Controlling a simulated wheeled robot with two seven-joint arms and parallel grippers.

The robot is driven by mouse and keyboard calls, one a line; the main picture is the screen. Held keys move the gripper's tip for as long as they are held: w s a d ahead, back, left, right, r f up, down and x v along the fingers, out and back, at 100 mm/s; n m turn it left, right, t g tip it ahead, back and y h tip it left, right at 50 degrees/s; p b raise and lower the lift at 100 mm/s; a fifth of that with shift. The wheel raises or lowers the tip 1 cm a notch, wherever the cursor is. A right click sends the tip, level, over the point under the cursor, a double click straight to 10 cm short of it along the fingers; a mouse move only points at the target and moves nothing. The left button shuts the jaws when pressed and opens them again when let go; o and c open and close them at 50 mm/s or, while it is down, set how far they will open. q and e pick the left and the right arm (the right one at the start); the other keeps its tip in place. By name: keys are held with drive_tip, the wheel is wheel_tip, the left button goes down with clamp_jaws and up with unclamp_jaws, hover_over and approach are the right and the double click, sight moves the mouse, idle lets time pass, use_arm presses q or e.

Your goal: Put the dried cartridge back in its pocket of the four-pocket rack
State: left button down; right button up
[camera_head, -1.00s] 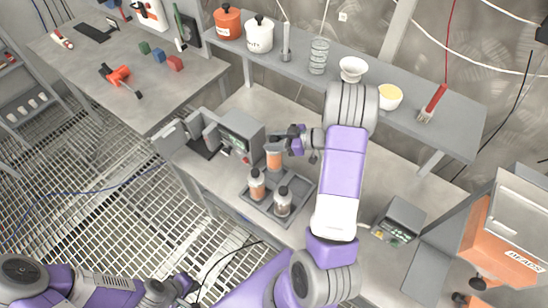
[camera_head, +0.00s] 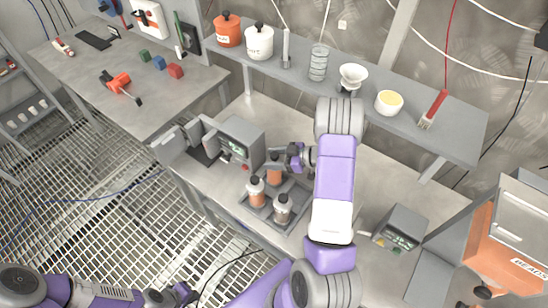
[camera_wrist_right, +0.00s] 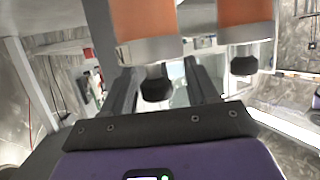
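The four-pocket rack (camera_head: 264,219) is a dark grey tray on the bench. Another orange-brown cartridge (camera_head: 256,194) stands in the left pocket and a greyer one (camera_head: 282,209) in the front pocket. The right-hand pocket looks empty, partly hidden by my arm. My right gripper (camera_head: 291,157) is just right of the back cartridge's cap. In the right wrist view, its fingers (camera_wrist_right: 160,88) are apart, with gaps beside a black cap (camera_wrist_right: 156,84). My left gripper (camera_head: 188,295) is low at left, its fingers unclear.
A grey device with a display (camera_head: 241,143) and an open door stands just behind-left of the rack. A scale-like box (camera_head: 400,228) stands to the right. The shelf (camera_head: 455,135) above holds pots, a bowl and a brush.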

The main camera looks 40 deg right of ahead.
drive_tip(key=shift+r, duration=0.15)
drive_tip(key=shift+s+d+r, duration=0.1)
drive_tip(key=shift+s+d, duration=0.05)
drive_tip(key=shift+s, duration=0.05)
drive_tip(key=v, duration=1.1)
drive_tip(key=shift+s+d+r+p, duration=0.1)
drive_tip(key=shift+s+d+p, duration=0.05)
drive_tip(key=shift+p, duration=0.15)
